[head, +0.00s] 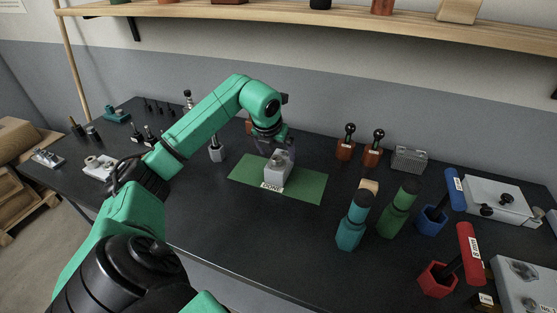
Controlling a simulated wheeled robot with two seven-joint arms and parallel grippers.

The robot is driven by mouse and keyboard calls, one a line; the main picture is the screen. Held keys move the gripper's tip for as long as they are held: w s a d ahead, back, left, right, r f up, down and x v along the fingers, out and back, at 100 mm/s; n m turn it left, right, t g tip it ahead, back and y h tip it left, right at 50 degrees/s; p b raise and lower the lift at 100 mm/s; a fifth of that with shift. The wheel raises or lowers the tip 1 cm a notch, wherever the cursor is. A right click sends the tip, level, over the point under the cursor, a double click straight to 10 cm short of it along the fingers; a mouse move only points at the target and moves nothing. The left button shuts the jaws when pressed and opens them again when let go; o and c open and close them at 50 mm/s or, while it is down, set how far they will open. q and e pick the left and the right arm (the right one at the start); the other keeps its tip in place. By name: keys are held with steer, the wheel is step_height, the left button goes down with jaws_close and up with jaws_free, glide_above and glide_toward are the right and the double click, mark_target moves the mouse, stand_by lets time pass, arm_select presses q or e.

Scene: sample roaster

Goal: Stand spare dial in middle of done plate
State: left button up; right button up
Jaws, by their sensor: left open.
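The done plate (305,185) is a flat green sheet on the dark bench, with a white DONE label (272,186) near its front edge. A light grey blocky piece (278,166), which looks like the spare dial, stands upright near the middle of the plate, behind the label. My left gripper (279,152) is open, pointing down right at the top of the grey piece. The fingers partly hide the piece, and I cannot tell whether they touch it. My right gripper is out of view.
A grey and white piece (216,151) stands left of the plate. The front middle bench is clear.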

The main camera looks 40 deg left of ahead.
arm_select(q)
steer(key=v, duration=0.7)
steer(key=shift+r, duration=0.15)
steer(key=shift+s+d+r, duration=0.1)
